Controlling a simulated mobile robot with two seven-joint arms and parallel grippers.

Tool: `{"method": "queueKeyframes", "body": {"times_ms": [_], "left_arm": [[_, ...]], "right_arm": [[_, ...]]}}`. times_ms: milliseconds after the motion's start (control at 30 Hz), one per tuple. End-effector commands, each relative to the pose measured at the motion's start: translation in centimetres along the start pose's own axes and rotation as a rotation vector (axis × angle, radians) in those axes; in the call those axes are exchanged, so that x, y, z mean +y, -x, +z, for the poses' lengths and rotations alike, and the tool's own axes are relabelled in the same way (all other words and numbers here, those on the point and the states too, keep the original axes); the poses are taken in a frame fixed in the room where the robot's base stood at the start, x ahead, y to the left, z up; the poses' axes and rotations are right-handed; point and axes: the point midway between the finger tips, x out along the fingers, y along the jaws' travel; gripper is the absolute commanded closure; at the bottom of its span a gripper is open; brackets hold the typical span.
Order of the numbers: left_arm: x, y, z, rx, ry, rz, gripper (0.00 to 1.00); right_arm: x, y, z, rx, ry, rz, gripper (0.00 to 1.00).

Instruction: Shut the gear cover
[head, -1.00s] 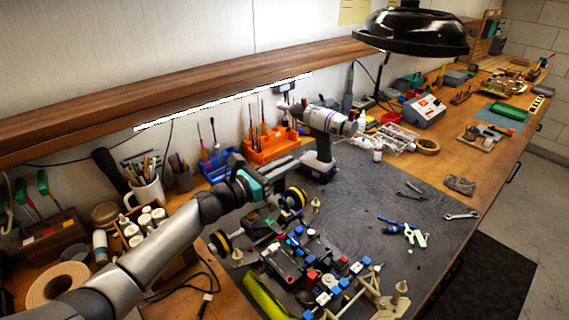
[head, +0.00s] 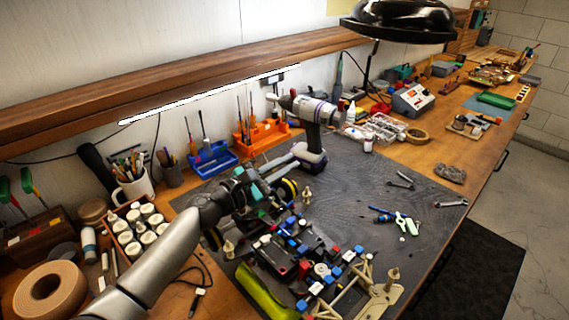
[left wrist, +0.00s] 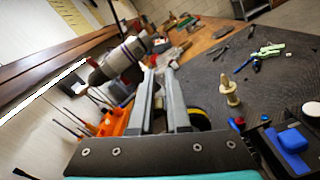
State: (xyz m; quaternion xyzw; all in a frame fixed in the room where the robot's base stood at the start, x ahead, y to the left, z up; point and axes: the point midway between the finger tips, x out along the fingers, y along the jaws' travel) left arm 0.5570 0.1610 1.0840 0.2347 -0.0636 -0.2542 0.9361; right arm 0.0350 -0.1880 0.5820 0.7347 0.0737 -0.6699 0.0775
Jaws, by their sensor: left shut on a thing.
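The racecar is a dark chassis (head: 287,262) with blue, red and white parts, on the grey mat. A yellow-rimmed wheel (head: 289,188) is at its far end. I cannot pick out the gear cover; my left arm hides part of the car's far end. My left gripper (head: 292,160) is over that end, beside the wheel, its grey fingers pointing toward the drill. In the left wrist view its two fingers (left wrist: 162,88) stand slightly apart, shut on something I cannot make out. A blue part (left wrist: 292,140) of the car is right of them. My right gripper is not in view.
A cordless drill (head: 313,130) stands beyond the fingertips. Cream posts (head: 307,195) stand by the car. An orange tool rack (head: 262,136) and blue tray (head: 213,160) are along the wall. The mat (head: 350,185) is clear right of the car, short of some small tools.

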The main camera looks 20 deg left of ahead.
Motion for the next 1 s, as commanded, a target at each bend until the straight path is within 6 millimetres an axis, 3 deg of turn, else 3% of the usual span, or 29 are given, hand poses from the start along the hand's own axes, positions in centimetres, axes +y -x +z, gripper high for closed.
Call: {"method": "queueKeyframes", "body": {"times_ms": [300,333,567,867,1000], "left_arm": [[0.0,0.0,0.0,0.0,0.0,0.0,1.0],[0.0,0.0,0.0,0.0,0.0,0.0,0.82],[0.0,0.0,0.0,0.0,0.0,0.0,0.56],[0.0,0.1,0.0,0.001,0.0,0.0,0.55],[0.0,1.1,-0.1,0.002,0.0,0.0,0.55]], "right_arm": [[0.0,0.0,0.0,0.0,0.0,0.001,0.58],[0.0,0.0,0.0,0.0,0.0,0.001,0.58],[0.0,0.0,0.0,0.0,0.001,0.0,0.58],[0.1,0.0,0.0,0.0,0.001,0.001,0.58],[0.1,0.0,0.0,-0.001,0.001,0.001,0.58]]}}
